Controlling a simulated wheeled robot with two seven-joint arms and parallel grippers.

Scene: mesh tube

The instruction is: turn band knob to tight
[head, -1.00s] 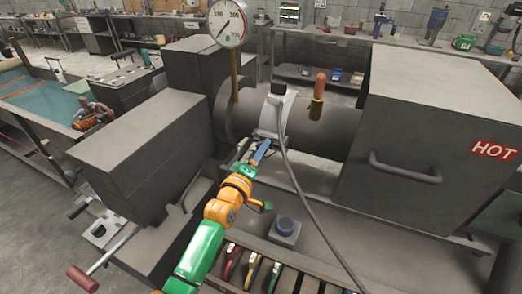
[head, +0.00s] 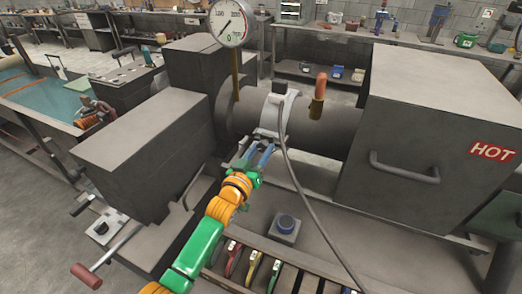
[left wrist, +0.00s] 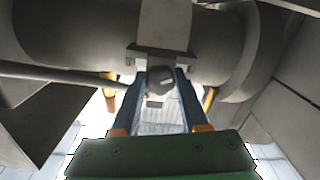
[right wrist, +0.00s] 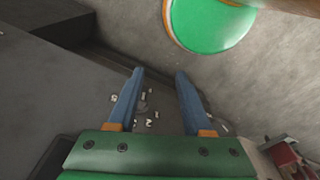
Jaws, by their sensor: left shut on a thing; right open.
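The light grey band (head: 272,118) wraps the dark horizontal barrel (head: 330,132) left of the HOT box; it also shows in the left wrist view (left wrist: 164,22). A small grey knob (left wrist: 160,80) sits under the band's clamp block (left wrist: 165,60). My left gripper (head: 264,156) reaches up to the band's underside, and in the left wrist view its blue fingers (left wrist: 160,92) are shut on the knob, one on each side. The knob's setting cannot be read. My right gripper (right wrist: 159,73) is open and empty over a dark surface; it is outside the head view.
A pressure gauge (head: 231,22) stands above the barrel. A grey cable (head: 308,195) hangs from the band past my left gripper. The HOT box (head: 440,125) stands at right.

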